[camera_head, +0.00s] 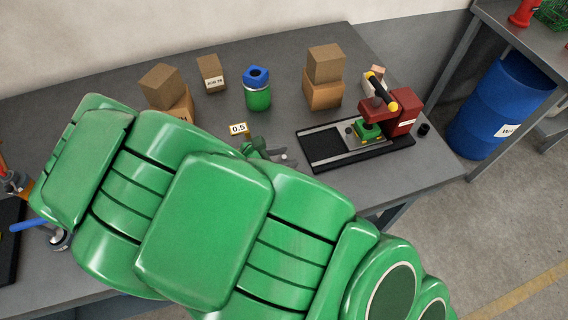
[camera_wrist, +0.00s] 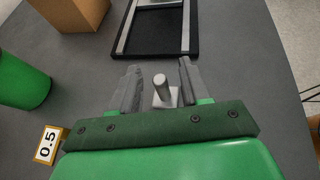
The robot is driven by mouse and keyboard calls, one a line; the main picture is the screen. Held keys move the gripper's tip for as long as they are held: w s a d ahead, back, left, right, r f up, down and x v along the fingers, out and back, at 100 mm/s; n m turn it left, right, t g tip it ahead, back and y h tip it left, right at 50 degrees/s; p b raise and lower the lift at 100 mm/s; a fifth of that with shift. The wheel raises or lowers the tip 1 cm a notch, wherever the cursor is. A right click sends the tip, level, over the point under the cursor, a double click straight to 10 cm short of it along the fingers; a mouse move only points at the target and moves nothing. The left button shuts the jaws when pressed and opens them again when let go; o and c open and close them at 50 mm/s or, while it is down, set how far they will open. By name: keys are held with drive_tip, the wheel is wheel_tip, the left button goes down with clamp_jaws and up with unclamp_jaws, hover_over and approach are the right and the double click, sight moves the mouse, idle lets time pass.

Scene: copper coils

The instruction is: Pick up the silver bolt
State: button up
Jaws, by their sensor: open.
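The silver bolt (camera_wrist: 162,90) shows in the wrist view, standing upright on the grey table (camera_wrist: 235,70). It lies between the two fingers of my gripper (camera_wrist: 158,80), with a gap on each side. The fingers are open and hold nothing. In the head view my gripper (camera_head: 268,153) is small and low over the table, and my green arm covers much of the picture. A small light spot beside the fingers may be the bolt (camera_head: 284,157), but it is too small to be sure.
A black tray-like base (camera_head: 322,160) with a red press (camera_head: 402,105) stands to the right. A green-and-blue canister (camera_head: 258,97), a 0.5 label (camera_head: 238,128) and several cardboard boxes (camera_head: 324,93) stand behind. A blue barrel (camera_head: 490,120) is off the table's right side.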

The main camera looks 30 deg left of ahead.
drive_tip(key=shift+x, duration=1.2)
clamp_jaws()
